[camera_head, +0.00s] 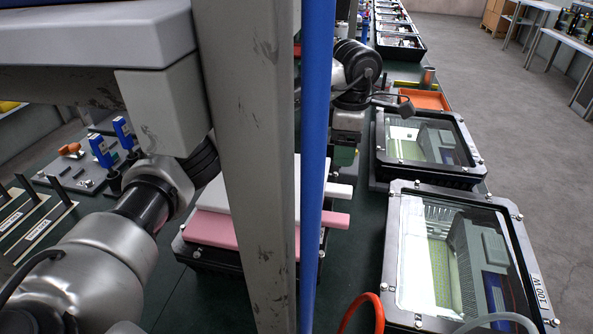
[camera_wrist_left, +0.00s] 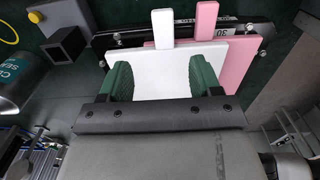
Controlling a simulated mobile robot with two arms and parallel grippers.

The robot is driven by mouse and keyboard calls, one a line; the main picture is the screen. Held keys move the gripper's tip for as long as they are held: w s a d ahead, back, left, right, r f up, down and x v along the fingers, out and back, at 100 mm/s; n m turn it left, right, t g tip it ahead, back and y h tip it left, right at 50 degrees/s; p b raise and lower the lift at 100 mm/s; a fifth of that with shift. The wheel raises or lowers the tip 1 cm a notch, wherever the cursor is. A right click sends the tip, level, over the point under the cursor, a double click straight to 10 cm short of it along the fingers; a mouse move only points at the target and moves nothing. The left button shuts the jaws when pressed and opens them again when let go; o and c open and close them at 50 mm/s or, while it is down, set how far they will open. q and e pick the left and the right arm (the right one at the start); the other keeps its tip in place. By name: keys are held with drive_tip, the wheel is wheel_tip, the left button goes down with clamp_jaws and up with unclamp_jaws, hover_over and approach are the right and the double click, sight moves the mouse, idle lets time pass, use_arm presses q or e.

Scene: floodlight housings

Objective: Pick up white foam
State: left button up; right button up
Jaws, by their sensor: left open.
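The white foam (camera_wrist_left: 160,62) is a flat sheet with a narrow tab, lying over a pink foam sheet (camera_wrist_left: 238,58) in the left wrist view. My left gripper (camera_wrist_left: 162,78) is open, its two green fingers on either side of the white sheet's near part. I cannot tell whether they touch it. My right gripper is not in view.
Two glass-fronted floodlight housings (camera_head: 395,240) (camera_head: 428,178) stand right of the foam. An orange tray (camera_head: 425,99) lies beyond them. The foam lies on a dark housing (camera_head: 205,258). A grey post (camera_head: 250,150) and a blue pole (camera_head: 318,120) block the middle of the head view.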

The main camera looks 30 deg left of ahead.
sight(337, 187)
use_arm(q)
drive_tip(key=f, duration=0.4)
drive_tip(key=shift+s+a, duration=0.2)
drive_tip(key=shift+s, duration=0.15)
drive_tip(key=shift+w+f, duration=0.1)
drive_tip(key=shift+f, duration=0.5)
wheel_tip(337, 187, down, 4)
drive_tip(key=shift+a+f+p, duration=0.15)
drive_tip(key=shift+f+p, duration=0.05)
drive_tip(key=shift+p, duration=0.15)
drive_tip(key=shift+f, duration=0.25)
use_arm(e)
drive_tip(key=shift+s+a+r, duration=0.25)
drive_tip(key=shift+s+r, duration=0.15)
use_arm(q)
drive_tip(key=shift+c, duration=0.5)
drive_tip(key=c, duration=0.9)
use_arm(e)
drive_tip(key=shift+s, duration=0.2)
use_arm(q)
drive_tip(key=shift+r, duration=0.1)
